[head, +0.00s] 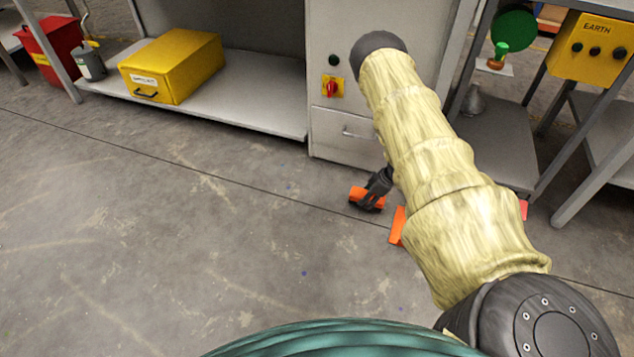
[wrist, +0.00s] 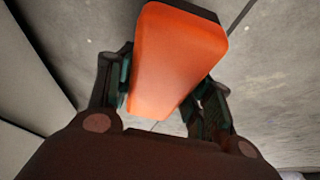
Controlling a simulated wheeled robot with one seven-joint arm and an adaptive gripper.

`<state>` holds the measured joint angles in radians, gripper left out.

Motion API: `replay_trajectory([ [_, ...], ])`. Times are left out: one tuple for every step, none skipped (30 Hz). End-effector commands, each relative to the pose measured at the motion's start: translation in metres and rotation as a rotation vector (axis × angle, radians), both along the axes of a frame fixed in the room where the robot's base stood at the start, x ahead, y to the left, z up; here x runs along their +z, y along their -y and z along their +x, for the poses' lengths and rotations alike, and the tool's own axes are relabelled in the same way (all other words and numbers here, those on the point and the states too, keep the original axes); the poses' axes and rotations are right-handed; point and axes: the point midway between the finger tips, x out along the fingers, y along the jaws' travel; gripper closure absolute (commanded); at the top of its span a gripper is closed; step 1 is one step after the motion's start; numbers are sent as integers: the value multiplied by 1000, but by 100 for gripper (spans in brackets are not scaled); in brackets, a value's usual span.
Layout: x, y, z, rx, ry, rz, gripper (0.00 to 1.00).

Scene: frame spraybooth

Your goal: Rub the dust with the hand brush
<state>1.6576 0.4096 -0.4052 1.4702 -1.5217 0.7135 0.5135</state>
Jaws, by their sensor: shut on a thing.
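The hand brush (wrist: 172,62) shows in the wrist view as an orange block with a dark underside. My gripper (wrist: 165,100) is shut on it, with one finger on each side. In the head view my gripper (head: 376,188) is low over the floor in front of the grey cabinet, and the orange brush (head: 364,195) sticks out to its left. I cannot tell whether the brush touches the floor. No distinct dust pile shows; the concrete floor (head: 200,250) has pale smudges and a few small dark specks.
A flat orange thing (head: 398,226) lies on the floor, partly hidden by my arm. A grey bench (head: 240,95) with a yellow box (head: 173,66) stands at the back left, a grey cabinet (head: 343,130) behind my gripper. A red bin (head: 52,52) is far left. The left floor is open.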

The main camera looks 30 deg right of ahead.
Motion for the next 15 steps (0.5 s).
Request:
replay_trajectory([
  [7, 1, -3, -2, -3, 1, 84],
  [9, 1, -3, -2, -3, 0, 84],
  [13, 1, -3, -2, -3, 0, 84],
  [16, 1, -3, -2, -3, 0, 84],
  [18, 1, -3, -2, -3, 0, 84],
  [22, 1, -3, -2, -3, 0, 84],
  [25, 1, -3, -2, -3, 0, 84],
  [28, 1, -3, -2, -2, 1, 84],
  [31, 1, -3, -2, -2, 1, 84],
  [34, 1, -3, -1, -2, 1, 84],
  [37, 1, -3, -1, -2, 1, 84],
  [40, 1, -3, -1, -2, 1, 84],
  [43, 1, -3, -1, -2, 1, 84],
  [45, 1, -3, -1, -2, 1, 84],
  [47, 1, -3, -2, -2, 1, 84],
])
